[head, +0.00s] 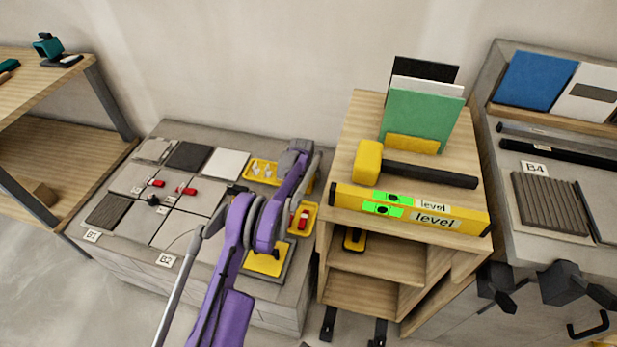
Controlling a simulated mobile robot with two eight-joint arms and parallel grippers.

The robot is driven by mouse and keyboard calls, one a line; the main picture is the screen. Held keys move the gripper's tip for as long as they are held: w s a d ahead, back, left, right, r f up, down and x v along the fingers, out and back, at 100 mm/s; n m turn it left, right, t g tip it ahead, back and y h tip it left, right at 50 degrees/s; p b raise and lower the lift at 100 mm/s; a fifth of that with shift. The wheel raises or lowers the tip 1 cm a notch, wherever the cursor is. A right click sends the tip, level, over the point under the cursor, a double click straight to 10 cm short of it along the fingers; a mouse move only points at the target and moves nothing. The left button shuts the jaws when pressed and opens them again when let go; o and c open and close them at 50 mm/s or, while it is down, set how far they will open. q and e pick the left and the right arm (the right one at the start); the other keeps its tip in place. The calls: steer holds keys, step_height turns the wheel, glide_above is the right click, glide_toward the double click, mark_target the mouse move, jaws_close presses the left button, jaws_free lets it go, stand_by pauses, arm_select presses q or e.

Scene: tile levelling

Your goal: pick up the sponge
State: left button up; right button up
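A flat yellow pad (264,264) with a small dark knob lies on a grey slab at the front right of the tiled bench; it may be the sponge, but I cannot be sure. A small yellow-and-black item (355,240) sits in the shelf unit and is partly shaded. My purple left arm crosses the bench from below, beside the yellow pad and partly in front of it. My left gripper (303,160) is at the arm's far end, over the yellow trays. Its fingers are small and partly hidden, so their opening is unclear. My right gripper is not in view.
Yellow trays (262,171) hold small parts. Tiles and red clips (186,190) cover the bench. The shelf unit carries a yellow level (455,216), a yellow-headed mallet (368,162) and a green board (420,119). A grey bench (510,215) stands right, a wooden rack (40,90) left.

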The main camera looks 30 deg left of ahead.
arm_select(q)
steer(key=shift+r, duration=0.2)
step_height(320, 180, up, 10)
steer(key=p, duration=0.2)
steer(key=shift+p, duration=0.3)
steer(key=o, duration=0.6)
steer(key=c, duration=0.4)
steer(key=shift+s, duration=0.1)
steer(key=shift+c, duration=0.3)
